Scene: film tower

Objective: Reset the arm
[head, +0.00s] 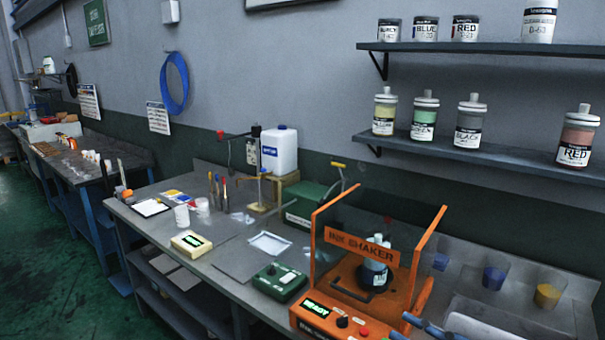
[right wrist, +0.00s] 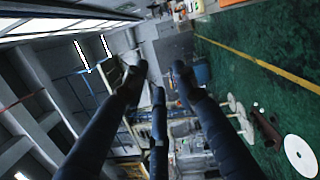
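My right gripper (head: 428,327) shows only in part at the bottom edge of the head view, in front of the orange shaker's right side. In the right wrist view its dark blue fingers (right wrist: 157,84) stand apart with nothing between them, so it is open and empty. That view looks out over the room and the green floor, tilted on its side. My left gripper is in neither view.
The orange shaker (head: 361,232) with a clear cover holds a dark bottle (head: 375,273). Cups with blue (head: 495,277) and yellow (head: 548,291) contents stand to its right. A green box (head: 279,281) sits left on the workbench (head: 215,262). Wall shelves (head: 520,165) hold paint containers.

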